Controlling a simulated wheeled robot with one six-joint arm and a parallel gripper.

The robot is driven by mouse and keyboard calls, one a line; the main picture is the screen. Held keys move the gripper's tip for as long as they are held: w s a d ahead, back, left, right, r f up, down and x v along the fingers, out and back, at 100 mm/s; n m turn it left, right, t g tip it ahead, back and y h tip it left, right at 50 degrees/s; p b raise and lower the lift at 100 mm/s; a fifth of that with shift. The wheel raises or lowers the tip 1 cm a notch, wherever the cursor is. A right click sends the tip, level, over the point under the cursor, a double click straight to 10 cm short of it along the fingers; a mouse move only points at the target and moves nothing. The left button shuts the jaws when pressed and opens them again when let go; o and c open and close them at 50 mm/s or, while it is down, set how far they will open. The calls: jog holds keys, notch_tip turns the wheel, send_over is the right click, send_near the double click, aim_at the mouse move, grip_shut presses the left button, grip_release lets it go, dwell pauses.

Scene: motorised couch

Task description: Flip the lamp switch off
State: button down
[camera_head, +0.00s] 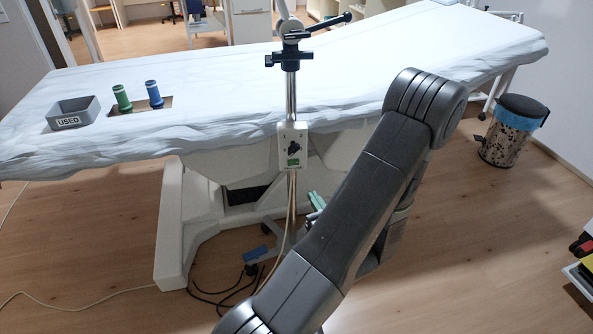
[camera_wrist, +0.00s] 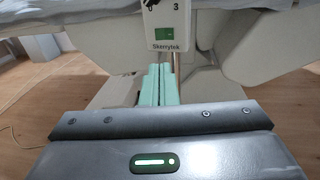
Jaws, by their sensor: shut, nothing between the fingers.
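The lamp's control box (camera_head: 292,158) is a pale box on the metal pole at the couch's near side. It has a black knob (camera_head: 294,147) and a green switch (camera_head: 293,162) below it. In the wrist view the box (camera_wrist: 186,42) is at the top centre, marked "Skerrytek", with the green switch (camera_wrist: 165,33) in its lower half. The knob is mostly cut off by the top edge. My gripper (camera_wrist: 157,70) has teal fingers shut together, empty, below and in front of the box, apart from it. In the head view the finger tips (camera_head: 315,200) show beside my arm, below the box.
The couch (camera_head: 230,90) has a white sheet. On it are a grey tray marked "USED" (camera_head: 75,121), a green tube (camera_head: 122,98) and a blue tube (camera_head: 154,94). Cables (camera_head: 232,291) lie on the floor. A bin (camera_head: 511,135) stands at the right.

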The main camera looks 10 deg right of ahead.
aim_at(291, 163)
jog(key=w+a, duration=0.1)
jog(key=w, duration=0.8)
jog(key=w+a+b, duration=0.1)
jog(key=w, duration=0.4)
jog(key=shift+a, duration=0.3)
jog(key=shift+s, duration=0.1)
